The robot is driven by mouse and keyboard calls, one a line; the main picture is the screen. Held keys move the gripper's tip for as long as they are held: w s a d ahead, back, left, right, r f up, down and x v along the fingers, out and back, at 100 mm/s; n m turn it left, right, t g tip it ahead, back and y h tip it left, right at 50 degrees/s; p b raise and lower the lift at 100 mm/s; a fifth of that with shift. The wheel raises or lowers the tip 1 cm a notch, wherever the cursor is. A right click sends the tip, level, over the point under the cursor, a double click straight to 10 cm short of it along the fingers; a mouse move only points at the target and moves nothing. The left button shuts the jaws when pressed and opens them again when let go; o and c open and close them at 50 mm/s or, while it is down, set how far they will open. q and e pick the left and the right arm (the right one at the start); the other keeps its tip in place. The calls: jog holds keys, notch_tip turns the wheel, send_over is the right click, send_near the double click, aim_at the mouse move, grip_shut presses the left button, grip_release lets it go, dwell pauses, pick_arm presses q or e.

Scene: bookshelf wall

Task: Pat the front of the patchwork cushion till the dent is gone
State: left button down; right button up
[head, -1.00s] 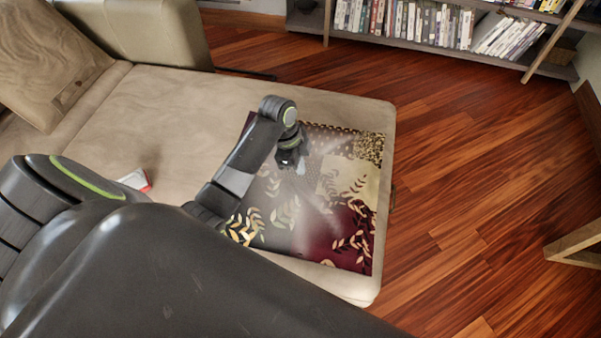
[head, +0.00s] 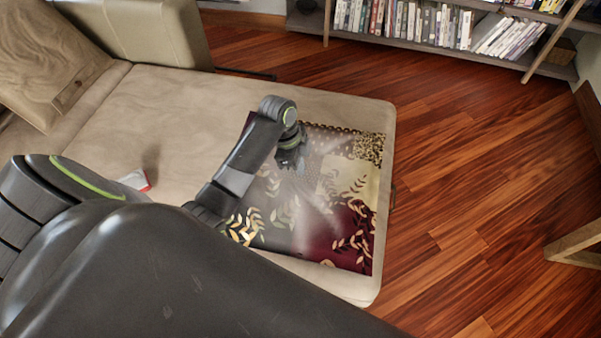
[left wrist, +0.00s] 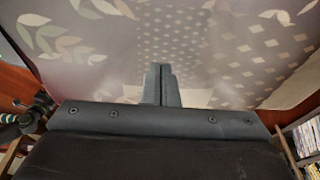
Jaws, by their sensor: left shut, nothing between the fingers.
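The patchwork cushion (head: 345,215) lies on the right end of the beige sofa seat, with dark red, black and cream patches and leaf patterns. Pale creases run across its middle. My left gripper (head: 297,172) is over the middle of the cushion, fingers pointing at its front. In the left wrist view the two fingers (left wrist: 161,84) are together, with nothing between them, and the cushion (left wrist: 215,35) fills the space beyond. The fingertips are at or very close to the fabric; I cannot tell if they touch. My arm hides the cushion's left part. My right gripper is not in view.
The beige sofa seat (head: 185,105) is clear behind my arm. A small red and white object (head: 134,180) lies on it at left. A sofa cushion (head: 50,55) stands further back.

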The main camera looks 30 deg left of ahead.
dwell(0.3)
pick_arm(q)
jog(key=shift+f, duration=0.1)
notch_tip(320, 180, down, 2)
jog(key=shift+f+b, duration=0.1)
jog(key=shift+b, duration=0.45)
notch_tip(320, 180, up, 4)
jog(key=p, duration=0.5)
jog(key=shift+f, duration=0.35)
jog(key=shift+s+f+b, duration=0.1)
jog(key=shift+f+b, duration=0.85)
jog(key=shift+f, duration=0.7)
notch_tip(320, 180, up, 5)
jog(key=p, duration=0.5)
jog(key=shift+f+p, duration=0.2)
jog(key=shift+p, duration=0.1)
